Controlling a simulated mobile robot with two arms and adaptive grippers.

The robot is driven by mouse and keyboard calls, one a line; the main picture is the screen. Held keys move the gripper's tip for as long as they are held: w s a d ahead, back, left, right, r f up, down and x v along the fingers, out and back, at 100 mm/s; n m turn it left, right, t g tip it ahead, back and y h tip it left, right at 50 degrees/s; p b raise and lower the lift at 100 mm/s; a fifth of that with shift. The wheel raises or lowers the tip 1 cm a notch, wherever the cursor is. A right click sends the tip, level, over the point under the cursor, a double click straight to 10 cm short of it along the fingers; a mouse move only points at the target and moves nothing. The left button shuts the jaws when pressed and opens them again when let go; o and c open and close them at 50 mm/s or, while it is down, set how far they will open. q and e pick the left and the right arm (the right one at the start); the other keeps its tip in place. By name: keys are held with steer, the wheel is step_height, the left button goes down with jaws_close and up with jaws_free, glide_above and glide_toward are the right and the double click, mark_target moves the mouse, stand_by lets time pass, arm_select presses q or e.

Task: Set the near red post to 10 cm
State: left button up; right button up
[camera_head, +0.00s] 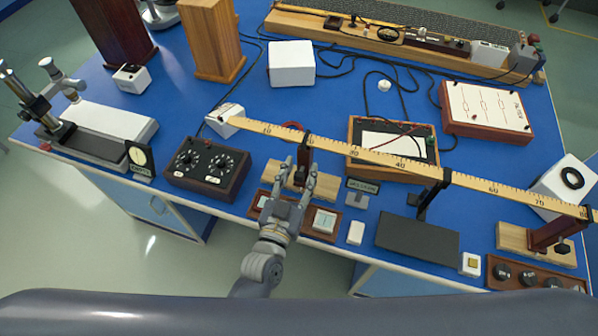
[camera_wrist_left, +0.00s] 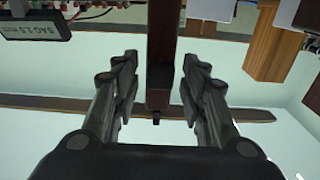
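A dark red post (camera_head: 304,158) stands on a wooden base (camera_head: 327,184) under the low-number end of a long yellow scale (camera_head: 375,157). A second dark red post (camera_head: 552,232) stands on a wooden base at the right, under the scale's other end. My left gripper (camera_head: 300,166) is at the first post, with its fingers on either side. In the left wrist view the fingers (camera_wrist_left: 160,85) are open, with a gap on each side of the post (camera_wrist_left: 163,40). A black clamp holds the scale midway. My right gripper is not in view.
A dial box (camera_head: 207,168) stands left of the gripper. A tray with glass plates (camera_head: 324,221) lies just in front of it. Free blue bench shows further back.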

arm_select(q)
jaws_close()
steer(key=w+a, duration=0.3)
steer(key=a, duration=0.6)
steer(key=shift+p, duration=0.35)
jaws_free()
steer(key=shift+a, duration=0.15)
